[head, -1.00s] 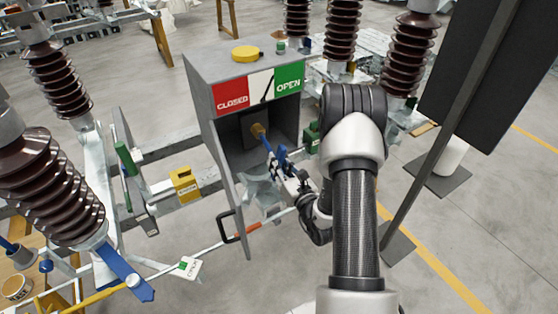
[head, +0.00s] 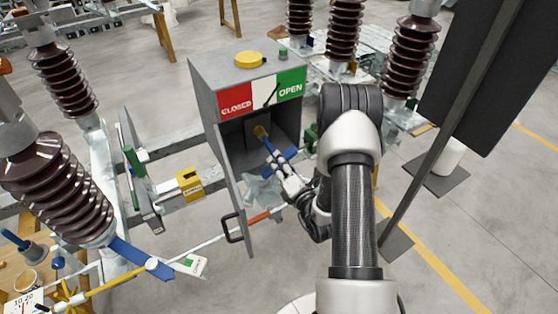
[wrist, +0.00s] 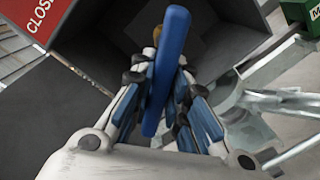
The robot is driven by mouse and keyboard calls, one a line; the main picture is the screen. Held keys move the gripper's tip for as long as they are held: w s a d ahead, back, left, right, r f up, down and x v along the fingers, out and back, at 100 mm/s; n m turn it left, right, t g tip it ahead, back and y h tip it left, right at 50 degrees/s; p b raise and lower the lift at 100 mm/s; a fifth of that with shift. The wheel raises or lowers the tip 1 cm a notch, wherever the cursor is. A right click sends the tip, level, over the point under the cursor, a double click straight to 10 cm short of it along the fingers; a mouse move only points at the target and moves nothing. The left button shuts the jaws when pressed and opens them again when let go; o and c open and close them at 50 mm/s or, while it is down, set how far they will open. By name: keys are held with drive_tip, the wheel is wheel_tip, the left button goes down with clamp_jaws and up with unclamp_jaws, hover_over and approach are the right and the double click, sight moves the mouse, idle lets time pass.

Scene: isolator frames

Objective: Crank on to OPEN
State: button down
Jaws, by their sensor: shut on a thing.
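The grey drive box (head: 207,110) stands open at its front. Its dial has a red CLOSED field (head: 236,101), a white middle band and a green OPEN field (head: 290,88). The black pointer (head: 270,96) lies over the white band, its top leaning toward green. Inside the box, the blue crank (head: 267,144) comes from a brass hub (head: 260,131). My gripper (head: 279,166) is shut on the crank at the box mouth. In the wrist view, the blue crank (wrist: 168,65) runs between my gripper's fingers (wrist: 160,85); the hub is mostly hidden behind it.
The box's open door with a black handle (head: 232,228) hangs at the front left. Brown insulators (head: 66,185) stand left and behind. A dark panel on a post (head: 490,75) stands right. A yellow block (head: 189,183) sits on the left rail. Bare floor lies at front right.

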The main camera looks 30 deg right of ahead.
drive_tip(key=m+p, duration=0.1)
drive_tip(key=m, duration=0.1)
drive_tip(key=r+m+p, duration=0.1)
drive_tip(key=m, duration=0.1)
drive_tip(key=shift+w+d+r+m+y+p, duration=0.15)
drive_tip(key=shift+m+p, duration=0.4)
drive_tip(key=shift+m, duration=0.8)
drive_tip(key=shift+s+d+r+m+y+p, duration=0.2)
drive_tip(key=shift+m+p, duration=0.35)
drive_tip(key=shift+m, duration=0.8)
drive_tip(key=c, duration=1.5)
unclamp_jaws()
drive_tip(key=shift+r, duration=0.1)
drive_tip(key=shift+c, duration=0.2)
drive_tip(key=o, duration=0.3)
drive_tip(key=shift+f, duration=0.2)
drive_tip(key=shift+o, duration=0.3)
drive_tip(key=o, duration=0.5)
drive_tip(key=shift+o, duration=0.2)
